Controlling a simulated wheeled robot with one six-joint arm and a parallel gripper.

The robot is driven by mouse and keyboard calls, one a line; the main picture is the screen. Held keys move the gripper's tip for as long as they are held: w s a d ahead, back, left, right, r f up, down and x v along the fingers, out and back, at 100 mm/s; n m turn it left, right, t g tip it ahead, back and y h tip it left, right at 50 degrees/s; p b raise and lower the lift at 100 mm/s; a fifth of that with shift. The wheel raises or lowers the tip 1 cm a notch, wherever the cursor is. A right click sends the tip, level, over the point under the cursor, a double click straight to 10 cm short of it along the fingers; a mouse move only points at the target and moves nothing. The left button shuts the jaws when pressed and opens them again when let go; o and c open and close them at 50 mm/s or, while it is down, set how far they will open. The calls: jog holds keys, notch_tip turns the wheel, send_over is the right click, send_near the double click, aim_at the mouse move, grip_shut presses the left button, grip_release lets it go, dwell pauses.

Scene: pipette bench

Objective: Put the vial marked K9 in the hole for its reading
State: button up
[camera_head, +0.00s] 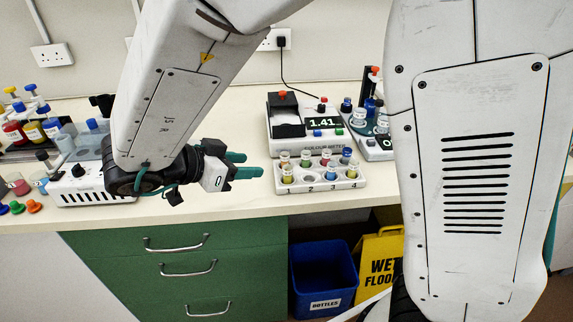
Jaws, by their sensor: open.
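A white rack (321,184) stands near the bench's front edge, with positions numbered 1 to 4 along its front. Several capped vials stand in its back row, including a green one (305,160) and a blue one (346,156). In the front row, yellow vials stand at position 1 (287,174) and position 4 (352,171); positions 2 and 3 look empty. Vial markings are too small to read, so I cannot tell which is K9. A colour meter (291,147) behind the rack displays 1.41. My gripper (246,165) is open and empty, left of the rack, pointing towards it.
Another white device with bottles (375,144) stands right of the meter. Bottles (32,130) and a white box with a knob (95,190) are at left. Below the bench are a blue bin (323,270) and a yellow wet-floor sign (380,260). My arm hides part of the bench.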

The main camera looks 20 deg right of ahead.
jog(key=w+d+r+n+t+y, duration=0.1)
jog(key=w+r+t+y, duration=0.25)
jog(key=w, duration=0.35)
jog(key=w+a+r+n+t+y, duration=0.3)
jog(key=r+n+t+y, duration=0.35)
jog(key=r+y, duration=0.4)
jog(key=s+d+f+n+g, duration=0.2)
jog(key=s+d+g, duration=0.2)
jog(key=s, duration=0.5)
jog(key=s+d+f+n+g+h, duration=0.1)
jog(key=s+d+f+n+g, duration=0.2)
jog(key=s+d, duration=0.3)
jog(key=s+d+f+n+g+h, duration=0.1)
jog(key=s+d+g, duration=0.4)
jog(key=s, duration=0.9)
jog(key=shift+s+d+f+n, duration=0.15)
jog(key=shift+d+f+n, duration=0.5)
jog(key=shift+f, duration=0.15)
